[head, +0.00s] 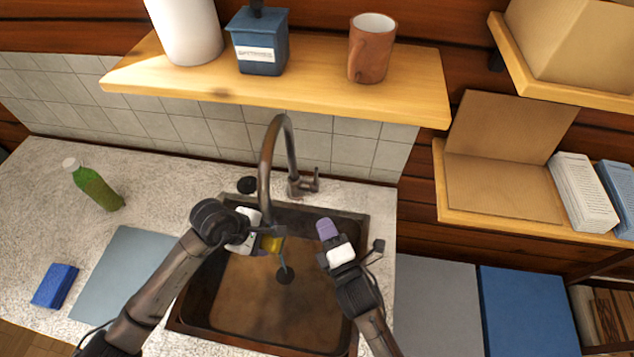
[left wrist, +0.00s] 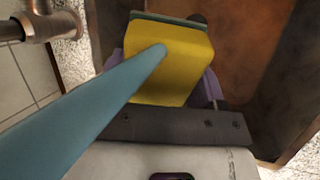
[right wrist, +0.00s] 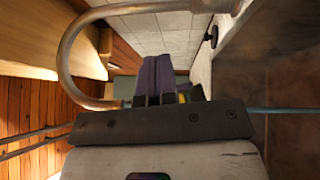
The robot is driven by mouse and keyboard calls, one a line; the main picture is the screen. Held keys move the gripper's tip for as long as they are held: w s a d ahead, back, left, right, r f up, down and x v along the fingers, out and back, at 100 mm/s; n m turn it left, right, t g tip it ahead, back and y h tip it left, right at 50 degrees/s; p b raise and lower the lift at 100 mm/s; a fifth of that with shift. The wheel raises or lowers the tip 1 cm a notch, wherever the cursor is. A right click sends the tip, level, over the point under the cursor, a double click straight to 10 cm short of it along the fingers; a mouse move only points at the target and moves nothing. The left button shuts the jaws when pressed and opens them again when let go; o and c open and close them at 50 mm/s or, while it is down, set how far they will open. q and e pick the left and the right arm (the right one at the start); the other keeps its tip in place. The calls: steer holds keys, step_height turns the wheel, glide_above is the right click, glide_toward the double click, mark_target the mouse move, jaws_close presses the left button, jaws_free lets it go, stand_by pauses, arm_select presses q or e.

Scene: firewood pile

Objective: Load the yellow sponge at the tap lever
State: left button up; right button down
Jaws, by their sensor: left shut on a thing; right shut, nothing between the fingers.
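The yellow sponge (head: 272,243) is held over the sink by my left gripper (head: 264,240), below the tap spout. In the left wrist view the sponge (left wrist: 190,65) sits between purple fingers, with a darker layer along its far edge. A blue-teal column, apparently water, meets its face. The tap (head: 268,165) stands behind the sink, its lever (head: 312,182) at the right of its base. My right gripper (head: 327,230) is shut and empty over the sink's right side, apart from the lever. In the right wrist view its purple fingers (right wrist: 160,75) partly hide the sponge (right wrist: 190,95).
The brown sink (head: 235,300) has a dark drain (head: 284,275). A green bottle (head: 95,187), a blue block (head: 54,286) and a grey-blue mat (head: 115,270) lie left on the counter. A shelf (head: 410,90) with a brown mug (head: 371,50) overhangs the tap.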

mark_target(315, 179)
steer(key=w+d+x, duration=0.1)
steer(key=d+x, duration=0.1)
steer(key=x, duration=0.9)
steer(key=shift+w+d, duration=0.2)
steer(key=shift+w, duration=0.1)
steer(key=shift+r, duration=0.15)
steer(key=shift+w, duration=0.1)
